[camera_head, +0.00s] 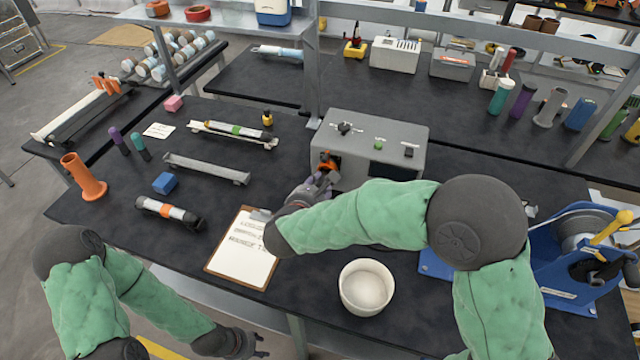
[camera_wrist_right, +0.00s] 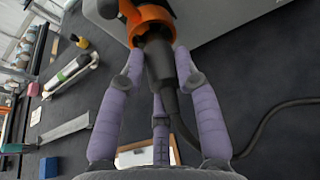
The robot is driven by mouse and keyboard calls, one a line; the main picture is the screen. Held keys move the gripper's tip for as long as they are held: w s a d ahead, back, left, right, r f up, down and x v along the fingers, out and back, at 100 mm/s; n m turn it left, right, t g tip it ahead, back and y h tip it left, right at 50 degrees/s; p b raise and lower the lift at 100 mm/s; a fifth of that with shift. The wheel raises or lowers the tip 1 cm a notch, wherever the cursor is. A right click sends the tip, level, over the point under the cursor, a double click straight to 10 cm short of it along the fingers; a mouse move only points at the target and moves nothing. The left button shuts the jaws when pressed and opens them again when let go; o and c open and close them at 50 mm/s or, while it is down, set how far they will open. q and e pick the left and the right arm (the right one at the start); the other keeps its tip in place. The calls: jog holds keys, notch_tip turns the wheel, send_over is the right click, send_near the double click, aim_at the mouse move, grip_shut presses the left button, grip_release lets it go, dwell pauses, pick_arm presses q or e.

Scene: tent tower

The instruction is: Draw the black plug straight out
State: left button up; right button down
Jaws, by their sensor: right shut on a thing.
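The black plug (camera_wrist_right: 160,65) shows in the right wrist view, its front end inside or against an orange ring socket (camera_wrist_right: 150,20); I cannot tell how deep it sits. The orange socket (camera_head: 327,162) is on the front of a grey box (camera_head: 345,130) in the head view. My right gripper (camera_head: 322,180) is at the socket. In the wrist view its purple fingers (camera_wrist_right: 158,82) are shut around the plug. A black cable (camera_wrist_right: 265,115) runs from the plug to the right. My left gripper (camera_head: 259,345) is low in the head view, away from the box, its fingers apart and empty.
A clipboard (camera_head: 243,250) lies on the black table left of my right forearm. A white bowl (camera_head: 366,287) stands near the front edge. A blue reel stand (camera_head: 585,260) is at the right. A tube with an orange band (camera_head: 168,212) and a blue block (camera_head: 164,183) lie at the left.

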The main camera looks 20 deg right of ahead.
jog(key=shift+s+a+b, duration=0.15)
jog(key=shift+s+a, duration=0.3)
jog(key=shift+s, duration=0.2)
jog(key=shift+s+a+b, duration=0.15)
jog(key=shift+s+a, duration=0.25)
jog(key=shift+s, duration=0.2)
